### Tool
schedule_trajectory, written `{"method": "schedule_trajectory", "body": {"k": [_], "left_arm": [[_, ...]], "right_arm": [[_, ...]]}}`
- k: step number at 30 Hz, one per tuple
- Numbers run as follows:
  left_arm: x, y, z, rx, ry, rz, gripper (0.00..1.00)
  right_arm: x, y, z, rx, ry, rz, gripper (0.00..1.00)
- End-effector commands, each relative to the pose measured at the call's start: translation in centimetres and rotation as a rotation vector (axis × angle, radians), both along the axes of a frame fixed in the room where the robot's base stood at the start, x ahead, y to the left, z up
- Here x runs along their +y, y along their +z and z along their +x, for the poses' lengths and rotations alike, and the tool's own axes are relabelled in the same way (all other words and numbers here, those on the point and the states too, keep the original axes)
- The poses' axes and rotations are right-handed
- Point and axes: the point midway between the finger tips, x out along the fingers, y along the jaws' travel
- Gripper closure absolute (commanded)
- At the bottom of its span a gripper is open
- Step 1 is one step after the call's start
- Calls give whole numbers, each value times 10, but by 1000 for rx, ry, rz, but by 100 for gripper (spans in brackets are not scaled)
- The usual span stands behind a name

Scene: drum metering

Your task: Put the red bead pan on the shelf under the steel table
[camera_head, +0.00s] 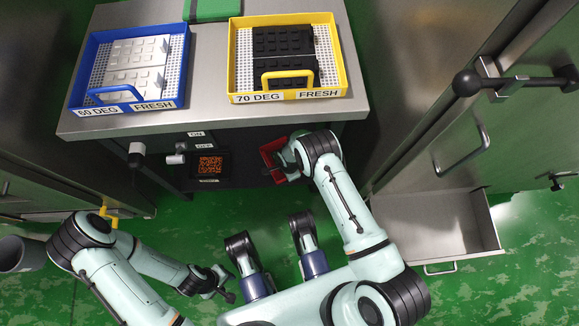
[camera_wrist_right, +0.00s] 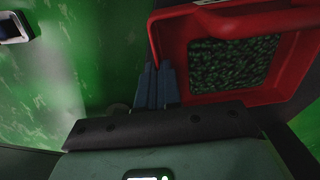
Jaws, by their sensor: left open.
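The red bead pan (camera_head: 271,153) shows under the front edge of the steel table (camera_head: 205,118), partly hidden by my right arm. In the right wrist view the red bead pan (camera_wrist_right: 178,60) holds dark green beads and looks roughly level. My right gripper (camera_wrist_right: 157,72) has its fingers close together with the pan's left wall between them. In the head view my right gripper (camera_head: 287,163) is mostly hidden behind its wrist. My left gripper (camera_head: 227,285) is open and empty, low over the green floor. The shelf under the table is dark and mostly hidden.
A blue tray (camera_head: 84,68) and a yellow tray (camera_head: 233,60) stand on the table. A dark panel with an orange display (camera_head: 209,165) is under its front edge. An open steel drawer (camera_head: 425,220) and cabinet stand right. A grey cylinder (camera_head: 20,254) is at far left.

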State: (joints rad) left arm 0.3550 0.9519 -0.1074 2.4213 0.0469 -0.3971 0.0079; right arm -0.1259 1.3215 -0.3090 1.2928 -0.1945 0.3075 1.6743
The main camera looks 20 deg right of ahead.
Motion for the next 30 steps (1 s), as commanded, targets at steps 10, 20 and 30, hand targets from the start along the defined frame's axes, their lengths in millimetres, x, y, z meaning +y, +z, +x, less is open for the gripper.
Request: {"method": "schedule_trajectory", "body": {"k": [10,20,30], "left_arm": [[0,0,0,-2,-1,-1,57],[0,0,1,-2,-1,-1,57],[0,0,1,-2,-1,-1,57]], "right_arm": [[0,-4,1,-2,0,0,100],[0,-10,1,-2,0,0,100],[0,-11,1,-1,0,0,66]]}}
